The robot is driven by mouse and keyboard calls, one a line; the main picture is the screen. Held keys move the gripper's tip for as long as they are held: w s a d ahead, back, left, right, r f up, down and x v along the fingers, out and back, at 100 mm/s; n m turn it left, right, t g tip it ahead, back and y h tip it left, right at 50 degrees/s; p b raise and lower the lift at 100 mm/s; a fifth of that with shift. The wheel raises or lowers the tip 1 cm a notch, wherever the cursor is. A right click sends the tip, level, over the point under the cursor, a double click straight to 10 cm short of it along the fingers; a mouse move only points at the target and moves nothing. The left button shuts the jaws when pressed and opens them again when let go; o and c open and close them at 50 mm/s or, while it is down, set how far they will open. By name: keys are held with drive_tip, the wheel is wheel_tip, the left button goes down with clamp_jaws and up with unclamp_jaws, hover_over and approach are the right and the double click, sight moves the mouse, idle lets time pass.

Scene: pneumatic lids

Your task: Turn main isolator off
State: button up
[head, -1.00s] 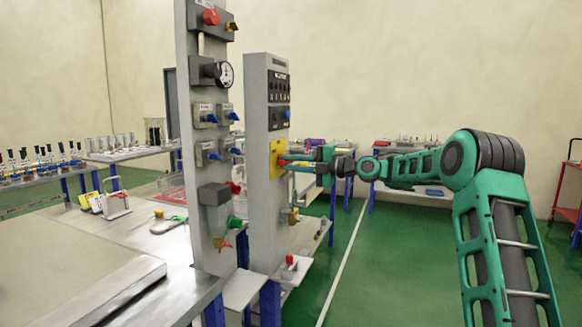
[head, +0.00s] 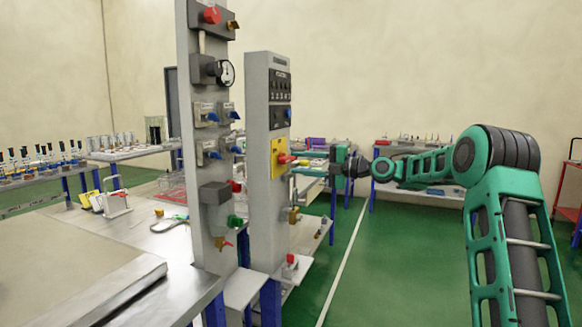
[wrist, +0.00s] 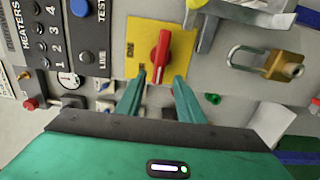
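The main isolator is a red rotary handle (head: 287,158) on a yellow plate (head: 277,155), on the grey panel's front. In the wrist view, the red handle (wrist: 160,52) lies along the picture's upright direction on the yellow plate (wrist: 183,50); the panel lettering runs sideways there, so the handle lies crosswise on the panel. Small plate markings are too small to read. My gripper (wrist: 161,82) is open and empty, its two green fingers apart, below the handle in the wrist view. In the head view, my gripper (head: 303,162) is just right of the handle, off the panel.
A brass padlock (wrist: 282,66) with its shackle hangs beside the yellow plate in the wrist view. A blue button (wrist: 80,8) and heater switches are on the other side. A grey post (head: 206,170) with valves and a gauge (head: 226,74) stands left. Green floor is open at right.

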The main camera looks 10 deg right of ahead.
drive_tip(key=v, duration=0.6)
drive_tip(key=shift+s+d, duration=0.2)
drive_tip(key=shift+d, duration=0.1)
drive_tip(key=shift+a+f, duration=0.1)
drive_tip(key=shift+f, duration=0.05)
drive_tip(key=s+d+f+m+g+h, duration=0.2)
drive_tip(key=s+f+m+h, duration=0.3)
drive_tip(key=s+f+m, duration=0.25)
drive_tip(key=s+d+f+m+g+h, duration=0.2)
drive_tip(key=s+f+m+h, duration=0.35)
drive_tip(key=s+m, duration=0.2)
drive_tip(key=s+d+f+m+g+h, duration=0.1)
drive_tip(key=s+m, duration=0.5)
drive_tip(key=s, duration=0.7)
drive_tip(key=s+d+f+m+g+h, duration=0.1)
drive_tip(key=s+d+f+m+g, duration=0.2)
drive_tip(key=s, duration=1)
drive_tip(key=s+d+f+m+g+h, duration=0.2)
drive_tip(key=s+f+m, duration=0.4)
drive_tip(key=s+m, duration=0.5)
drive_tip(key=s, duration=0.2)
drive_tip(key=shift+s+d+f+g, duration=0.15)
drive_tip(key=shift+s+f+g, duration=0.15)
drive_tip(key=shift+s+g, duration=0.1)
